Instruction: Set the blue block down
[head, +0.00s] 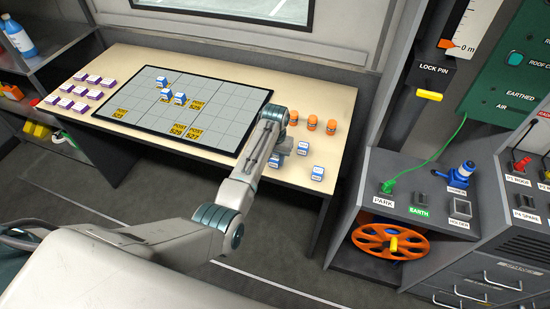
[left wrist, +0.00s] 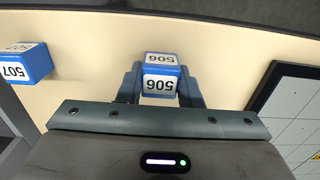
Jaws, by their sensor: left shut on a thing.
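My left gripper (head: 277,157) is over the table's right part, just right of the dark gridded board (head: 226,103). It is shut on a blue block with white faces marked 506 (left wrist: 161,74), which sits between the two fingers in the left wrist view. In the head view the arm and gripper largely hide this block. I cannot tell whether its underside touches the table. A similar block marked 507 (left wrist: 27,63) stands apart at the left of the left wrist view. My right gripper is not in view.
Several loose blue-and-white blocks (head: 317,173) stand right of the gripper on the pale table (head: 330,98). Orange cylinders (head: 312,122) stand behind them. Three blue-and-white blocks (head: 180,98) and yellow POST labels (head: 195,134) are on the board. Purple-and-white blocks (head: 80,91) line the table's left end.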

